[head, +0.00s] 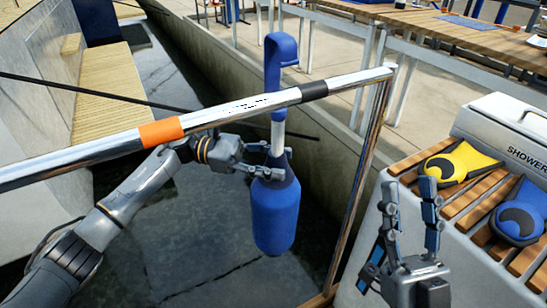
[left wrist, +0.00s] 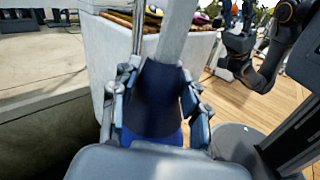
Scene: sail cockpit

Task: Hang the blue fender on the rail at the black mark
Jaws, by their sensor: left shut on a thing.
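The blue fender (head: 277,218) hangs upright with its body below the rail (head: 230,113). Its blue hook (head: 280,50) rises above the rail, a little left of the black mark (head: 314,91). The hook's tip is above the rail's height; the rail appears to cross in front of the stem, and I cannot tell whether the hook bears on it. My left gripper (head: 258,170) is shut on the fender's dark collar, which also shows between the fingers in the left wrist view (left wrist: 155,95). My right gripper (head: 410,190) is open and empty, right of the rail's post.
An orange mark (head: 160,132) is further left on the rail. A slatted wooden seat (head: 465,205) at right carries yellow (head: 460,162) and blue (head: 520,213) gear and a white SHOWER box (head: 510,130). Dark water lies below the rail, with a stone quay behind.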

